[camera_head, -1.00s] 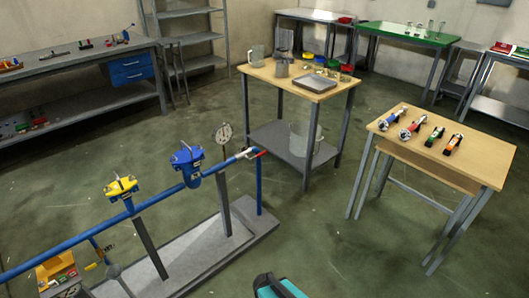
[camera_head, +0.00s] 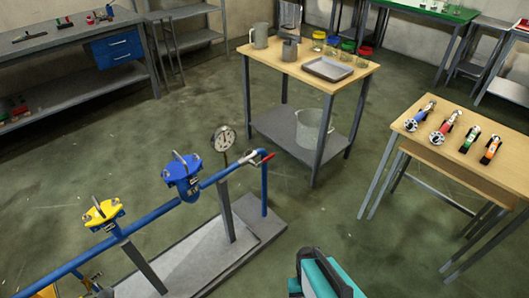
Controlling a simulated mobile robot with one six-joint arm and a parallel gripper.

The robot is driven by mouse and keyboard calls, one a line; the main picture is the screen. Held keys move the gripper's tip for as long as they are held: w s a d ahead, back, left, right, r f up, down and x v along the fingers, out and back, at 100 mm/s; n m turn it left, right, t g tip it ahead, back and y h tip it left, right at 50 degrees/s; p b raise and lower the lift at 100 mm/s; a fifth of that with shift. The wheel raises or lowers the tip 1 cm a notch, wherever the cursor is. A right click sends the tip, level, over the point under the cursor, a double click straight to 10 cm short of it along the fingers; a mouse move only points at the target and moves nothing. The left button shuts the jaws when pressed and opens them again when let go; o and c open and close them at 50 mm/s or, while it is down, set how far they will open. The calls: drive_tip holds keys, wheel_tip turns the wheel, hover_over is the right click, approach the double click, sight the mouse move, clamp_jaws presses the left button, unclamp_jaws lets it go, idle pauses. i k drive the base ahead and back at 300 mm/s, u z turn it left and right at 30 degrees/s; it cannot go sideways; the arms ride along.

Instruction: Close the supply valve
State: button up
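A blue pipe rig (camera_head: 150,221) runs from the lower left toward the middle on grey posts. It carries a yellow unit (camera_head: 102,213), a blue unit (camera_head: 182,175) and, near its right end, a small lever with a red tip (camera_head: 266,157). I cannot tell from the picture which of these is the supply valve or how far any is turned. A round white-faced gauge (camera_head: 223,140) stands behind the pipe. A teal and black part of my arm shows at the bottom edge, right of the rig and apart from it. My gripper's fingers do not show.
A wooden table (camera_head: 357,76) with jugs and a metal tray (camera_head: 327,69) stands behind the rig, a bucket (camera_head: 313,128) on its lower shelf. A second wooden table (camera_head: 500,178) with several coloured tools is at right. Floor between is clear.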

sight(270, 156)
drive_tip(key=u, duration=0.05)
drive_tip(key=i, duration=0.9)
drive_tip(key=u, duration=0.25)
drive_tip(key=k, duration=0.5)
drive_tip(key=u, duration=1.8)
drive_tip(key=i, duration=0.3)
drive_tip(key=z, duration=0.5)
